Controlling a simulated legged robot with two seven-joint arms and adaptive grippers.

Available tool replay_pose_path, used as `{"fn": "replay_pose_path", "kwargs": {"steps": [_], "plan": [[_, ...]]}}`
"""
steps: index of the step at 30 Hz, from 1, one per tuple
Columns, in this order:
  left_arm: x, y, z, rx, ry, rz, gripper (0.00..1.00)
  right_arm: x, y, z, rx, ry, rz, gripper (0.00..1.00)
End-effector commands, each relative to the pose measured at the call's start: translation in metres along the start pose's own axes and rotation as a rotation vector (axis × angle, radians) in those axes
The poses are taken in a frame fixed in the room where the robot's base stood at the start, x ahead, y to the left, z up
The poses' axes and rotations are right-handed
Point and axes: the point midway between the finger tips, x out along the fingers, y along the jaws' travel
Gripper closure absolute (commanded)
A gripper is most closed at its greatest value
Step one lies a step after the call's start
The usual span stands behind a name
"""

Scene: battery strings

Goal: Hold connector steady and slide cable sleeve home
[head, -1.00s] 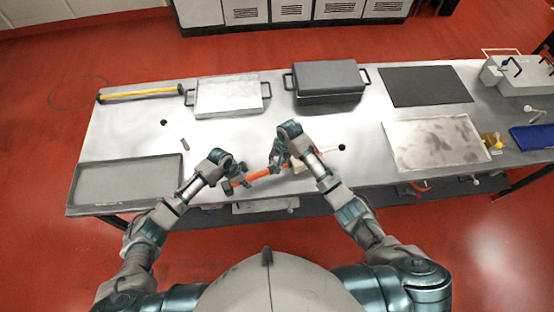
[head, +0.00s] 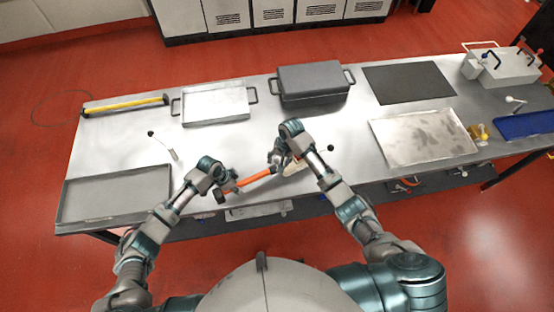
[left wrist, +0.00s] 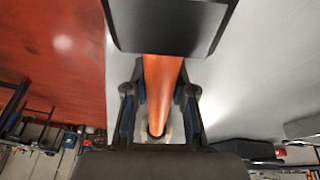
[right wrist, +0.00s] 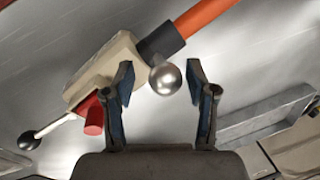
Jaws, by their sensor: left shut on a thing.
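An orange cable (head: 257,180) slants between my two grippers over the front of the metal table. My left gripper (head: 227,187) is shut around it near its dark end block (head: 220,197); in the left wrist view the cable (left wrist: 162,80) runs between the fingers and the dark block (left wrist: 170,28) fills the top. At the other end, the right wrist view shows a black collar (right wrist: 161,42) against a beige connector block (right wrist: 113,65). My right gripper (right wrist: 160,88) is open, beside the block, with a shiny metal ball (right wrist: 165,78) seen between its fingers.
A red cylinder (right wrist: 93,118) and a thin lever with a knob (right wrist: 27,141) show by the beige block. Trays (head: 118,216), a yellow-handled bar (head: 125,104), a lidded grey box (head: 310,80) and a dark mat (head: 408,82) lie around. The table middle is mostly clear.

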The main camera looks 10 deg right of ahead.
Motion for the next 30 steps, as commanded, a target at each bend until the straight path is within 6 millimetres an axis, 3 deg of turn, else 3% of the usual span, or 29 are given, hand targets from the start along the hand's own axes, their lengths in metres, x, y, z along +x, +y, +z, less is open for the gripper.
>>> {"fn": "replay_pose_path", "kwargs": {"steps": [10,24,30], "plan": [[0.000,0.001,0.000,0.001,0.000,0.001,1.00,-0.011,-0.002,0.000,-0.002,0.001,-0.005,0.43],[0.001,0.001,-0.001,0.002,0.002,0.002,1.00,-0.104,-0.001,-0.002,-0.001,0.002,-0.003,0.43],[0.001,0.002,-0.002,0.002,0.002,0.002,1.00,-0.118,-0.001,-0.001,-0.001,-0.001,-0.002,0.43]]}}
